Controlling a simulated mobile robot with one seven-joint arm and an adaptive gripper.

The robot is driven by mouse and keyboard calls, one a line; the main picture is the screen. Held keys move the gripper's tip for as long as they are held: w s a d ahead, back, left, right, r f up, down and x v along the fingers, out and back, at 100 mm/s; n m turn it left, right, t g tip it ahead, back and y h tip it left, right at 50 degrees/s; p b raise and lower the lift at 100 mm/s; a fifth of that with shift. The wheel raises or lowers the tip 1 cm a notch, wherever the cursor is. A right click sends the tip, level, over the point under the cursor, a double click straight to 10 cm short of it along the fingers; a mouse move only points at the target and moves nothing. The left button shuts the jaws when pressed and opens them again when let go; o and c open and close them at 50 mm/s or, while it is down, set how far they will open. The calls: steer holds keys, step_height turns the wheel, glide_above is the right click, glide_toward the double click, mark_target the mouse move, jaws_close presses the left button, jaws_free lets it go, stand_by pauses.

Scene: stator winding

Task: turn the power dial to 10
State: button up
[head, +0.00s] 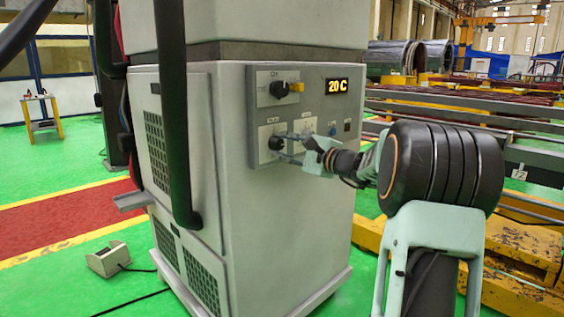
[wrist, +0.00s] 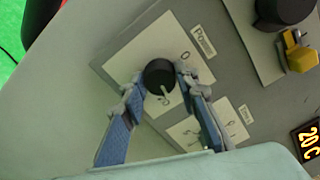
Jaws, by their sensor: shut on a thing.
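The power dial (wrist: 159,77) is a black round knob on a white plate (wrist: 120,60) marked "Power" in the wrist view. A pale mark on its face points toward the bottom of that view. The small scale marks are hard to read. My gripper (wrist: 160,75) has its two blue-padded fingers on either side of the dial and is shut on it. In the head view the dial (head: 275,143) is at the lower left of the cabinet's panel, with my gripper (head: 287,147) reaching it from the right.
Above the dial is a larger black rotary switch (head: 279,89) with a yellow piece (head: 297,87). A display (head: 337,86) reads 20 C. Another white plate (wrist: 195,130) sits beside the dial. A dark vertical bar (head: 172,110) stands at the cabinet's left. A foot pedal (head: 108,259) lies on the floor.

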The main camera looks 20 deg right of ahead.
steer(key=n+b, duration=0.1)
steer(key=n, duration=0.2)
steer(key=shift+n, duration=2.2)
steer(key=o, duration=1.1)
steer(key=shift+o, duration=0.2)
steer(key=v, duration=1.2)
